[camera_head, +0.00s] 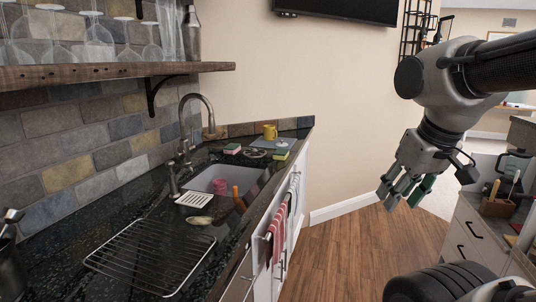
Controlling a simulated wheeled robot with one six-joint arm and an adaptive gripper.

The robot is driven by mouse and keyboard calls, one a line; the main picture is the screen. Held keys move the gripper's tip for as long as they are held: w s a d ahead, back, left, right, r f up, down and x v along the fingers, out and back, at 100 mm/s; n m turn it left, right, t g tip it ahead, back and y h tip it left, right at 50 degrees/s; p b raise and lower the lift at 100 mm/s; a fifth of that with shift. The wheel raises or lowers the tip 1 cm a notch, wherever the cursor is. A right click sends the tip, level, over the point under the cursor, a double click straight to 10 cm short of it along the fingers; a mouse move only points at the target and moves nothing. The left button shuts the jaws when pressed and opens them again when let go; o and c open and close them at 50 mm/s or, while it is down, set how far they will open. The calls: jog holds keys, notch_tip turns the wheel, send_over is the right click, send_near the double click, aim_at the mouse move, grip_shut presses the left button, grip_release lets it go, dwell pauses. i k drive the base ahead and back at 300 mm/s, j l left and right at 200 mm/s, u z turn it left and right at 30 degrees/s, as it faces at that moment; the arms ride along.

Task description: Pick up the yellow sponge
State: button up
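A small sponge (281,155) with a yellow top and a darker green lower part lies on the dark counter. It is at the counter's right edge, beyond the sink. My gripper (401,198) hangs in the air to the right of the counter, over the wooden floor and well apart from the sponge. Its fingers point down and to the left, look spread apart, and hold nothing that I can see. A green part shows on the finger at the right.
A pink-and-green sponge (232,149), a yellow mug (270,132) and a grey mat (272,143) are near the sponge. The sink (222,178), faucet (188,125) and wire rack (150,261) lie nearer. A shelf (110,72) overhangs the left. The floor (350,255) between is clear.

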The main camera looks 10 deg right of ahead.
aim_at(280, 153)
jog(key=i+l+u, duration=0.1)
jog(key=i+l, duration=0.15)
jog(key=i+l+u, duration=0.2)
jog(key=i+l, duration=0.2)
jog(key=l, duration=0.25)
jog(key=i+l+u, duration=0.2)
jog(key=i+l, duration=0.2)
jog(key=l, duration=0.25)
jog(key=i+l+u, duration=0.1)
jog(key=l, duration=0.25)
jog(key=i+l+u, duration=0.1)
jog(key=l, duration=0.25)
jog(key=i+l+u, duration=0.1)
jog(key=i+l, duration=0.15)
jog(key=l, duration=0.15)
